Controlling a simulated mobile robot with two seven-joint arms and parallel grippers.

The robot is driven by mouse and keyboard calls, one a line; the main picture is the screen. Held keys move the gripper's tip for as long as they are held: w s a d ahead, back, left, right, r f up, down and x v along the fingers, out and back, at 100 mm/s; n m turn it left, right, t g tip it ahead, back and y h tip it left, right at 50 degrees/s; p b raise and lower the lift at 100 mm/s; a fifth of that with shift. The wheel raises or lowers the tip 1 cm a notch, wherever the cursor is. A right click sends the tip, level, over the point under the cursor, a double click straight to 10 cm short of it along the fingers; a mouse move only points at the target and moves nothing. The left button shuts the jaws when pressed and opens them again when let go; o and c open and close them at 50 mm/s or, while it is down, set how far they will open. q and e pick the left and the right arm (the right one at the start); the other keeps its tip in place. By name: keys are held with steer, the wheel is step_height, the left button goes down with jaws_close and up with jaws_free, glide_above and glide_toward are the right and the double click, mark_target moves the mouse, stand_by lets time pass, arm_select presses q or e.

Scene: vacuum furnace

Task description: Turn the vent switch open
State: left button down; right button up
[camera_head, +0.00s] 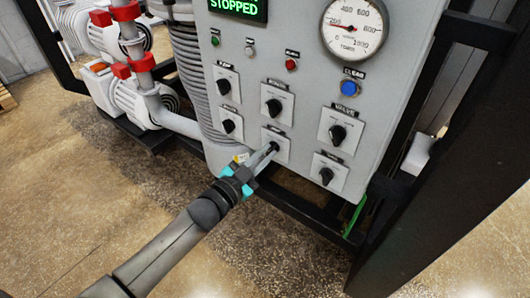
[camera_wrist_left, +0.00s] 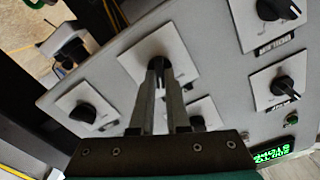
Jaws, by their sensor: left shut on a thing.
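The vent switch (camera_head: 275,146) is a black rotary knob on a white square plate, in the lower row at the middle of the grey control panel. Its small label is too blurred to read for certain. My left gripper (camera_head: 268,152) reaches it from the lower left, with its fingertips closed around the knob. In the left wrist view the two grey fingers (camera_wrist_left: 160,75) meet the black knob (camera_wrist_left: 158,65) from both sides. The fingers hide part of the knob, so its exact angle is hard to tell. My right gripper is not in view.
Similar knobs sit close around, such as the one above (camera_head: 273,107) and the one at lower right (camera_head: 327,176). A blue button (camera_head: 348,88), a round gauge (camera_head: 354,28) and a green "STOPPED" display (camera_head: 238,8) are higher up. A black frame post (camera_head: 450,160) stands at right.

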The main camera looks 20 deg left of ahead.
arm_select(q)
steer(key=shift+m, duration=0.5)
steer(key=c, duration=0.9)
jaws_free()
steer(key=v, duration=1.5)
steer(key=shift+s, duration=0.1)
